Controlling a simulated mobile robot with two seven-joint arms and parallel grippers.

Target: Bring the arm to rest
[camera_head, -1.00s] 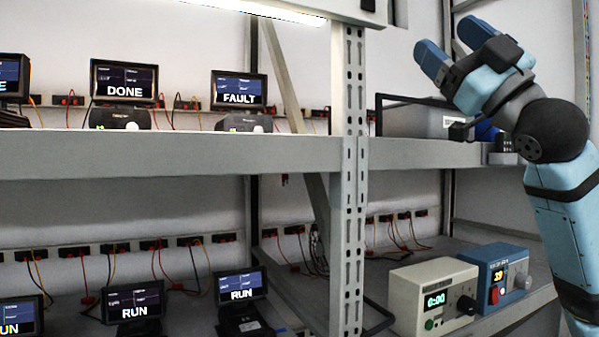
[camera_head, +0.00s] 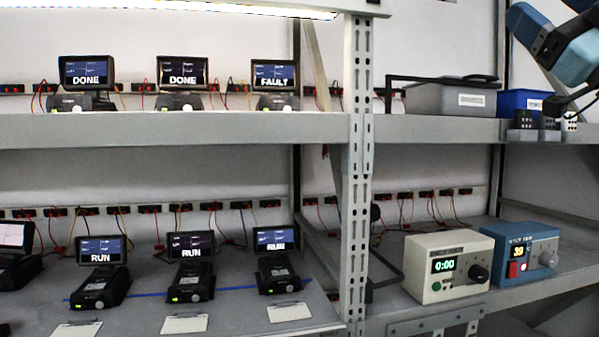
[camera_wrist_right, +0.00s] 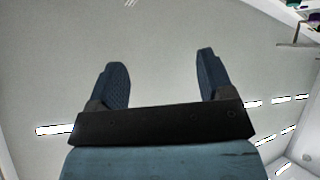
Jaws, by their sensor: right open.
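My right gripper (camera_wrist_right: 162,82) is open and empty in the right wrist view, its two dark blue fingers spread wide apart. In the head view my right arm (camera_head: 566,48) shows at the upper right, beside the upper shelf, with the gripper cut off in part by the frame edge. My left gripper is not in view.
The upper shelf (camera_head: 200,127) carries devices with DONE and FAULT screens, a grey bin (camera_head: 450,98) and a blue bin (camera_head: 519,101). The lower shelf holds devices showing RUN, a cream box (camera_head: 446,266) and a blue box (camera_head: 522,251). A perforated post (camera_head: 356,180) stands between.

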